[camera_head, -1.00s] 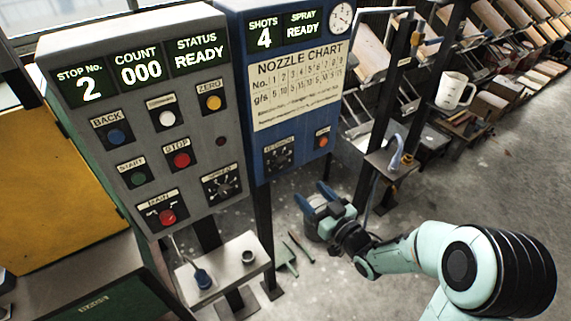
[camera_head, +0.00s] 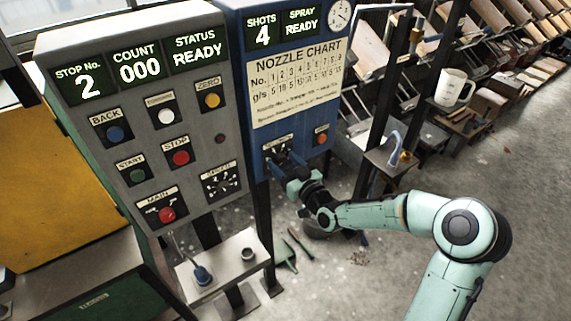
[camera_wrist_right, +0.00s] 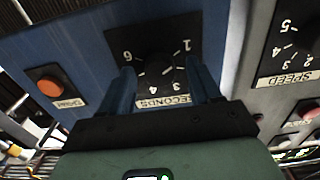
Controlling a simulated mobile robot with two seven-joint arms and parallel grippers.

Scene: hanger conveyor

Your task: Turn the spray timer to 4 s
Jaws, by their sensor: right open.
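The spray timer (camera_head: 279,145) is a black dial plate labelled SECONDS, low on the blue spray cabinet; my right gripper partly covers it in the head view. In the right wrist view the timer dial (camera_wrist_right: 157,66) shows its round knob and white numbers; where the knob points is too small to tell. My right gripper (camera_head: 281,163) is open in front of the dial. In the wrist view the blue fingers of the right gripper (camera_wrist_right: 163,84) stand either side of the knob; whether they touch it I cannot tell. My left gripper is out of view.
An orange button (camera_wrist_right: 49,88) sits beside the timer. The grey control panel (camera_head: 195,130) with a SPEED dial (camera_head: 222,181) stands close to the left.

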